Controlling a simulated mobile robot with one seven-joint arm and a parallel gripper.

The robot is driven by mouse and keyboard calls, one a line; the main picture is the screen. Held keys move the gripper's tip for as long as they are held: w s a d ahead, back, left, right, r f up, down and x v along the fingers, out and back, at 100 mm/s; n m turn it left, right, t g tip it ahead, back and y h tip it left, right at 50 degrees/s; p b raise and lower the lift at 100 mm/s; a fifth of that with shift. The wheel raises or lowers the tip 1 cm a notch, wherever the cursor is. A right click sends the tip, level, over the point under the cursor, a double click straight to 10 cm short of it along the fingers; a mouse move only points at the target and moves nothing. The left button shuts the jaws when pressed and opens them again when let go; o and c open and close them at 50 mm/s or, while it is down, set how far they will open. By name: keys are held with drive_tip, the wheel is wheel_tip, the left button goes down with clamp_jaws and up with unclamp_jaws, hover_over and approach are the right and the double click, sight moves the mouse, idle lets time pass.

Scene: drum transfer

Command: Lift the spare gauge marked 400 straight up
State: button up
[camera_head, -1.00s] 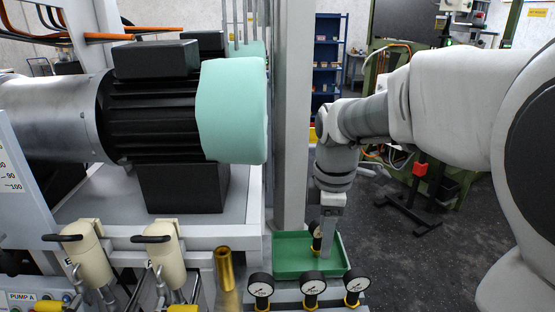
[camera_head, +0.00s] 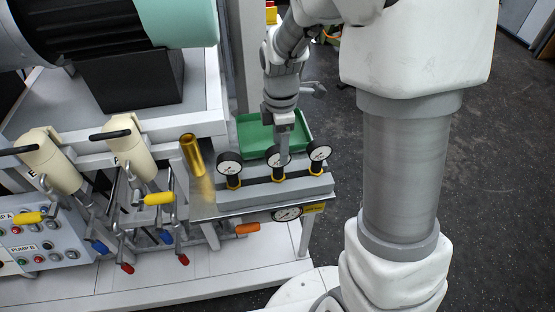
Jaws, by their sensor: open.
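Three round white-faced gauges with black rims stand upright on brass-coloured fittings in a grey rack (camera_head: 260,197): the left gauge (camera_head: 229,164), the middle gauge (camera_head: 272,158) and the right gauge (camera_head: 319,152). Their numbers are too small to read, so I cannot tell which is marked 400. My gripper (camera_head: 284,148) points down, open, at the middle gauge and covers part of its face. Whether the fingers touch it or are behind it, I cannot tell. A green tray (camera_head: 252,136) lies behind the rack; its part behind my gripper is hidden.
A brass cylinder (camera_head: 190,155) stands left of the rack. Dark floor (camera_head: 500,170) is open at right.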

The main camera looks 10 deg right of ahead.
sight(278, 158)
drive_tip(key=shift+w+a+f, duration=0.1)
drive_tip(key=shift+a+f, duration=0.05)
drive_tip(key=shift+f, duration=1.2)
drive_tip(key=shift+w+a+f, duration=0.1)
drive_tip(key=shift+f, duration=1.2)
clamp_jaws()
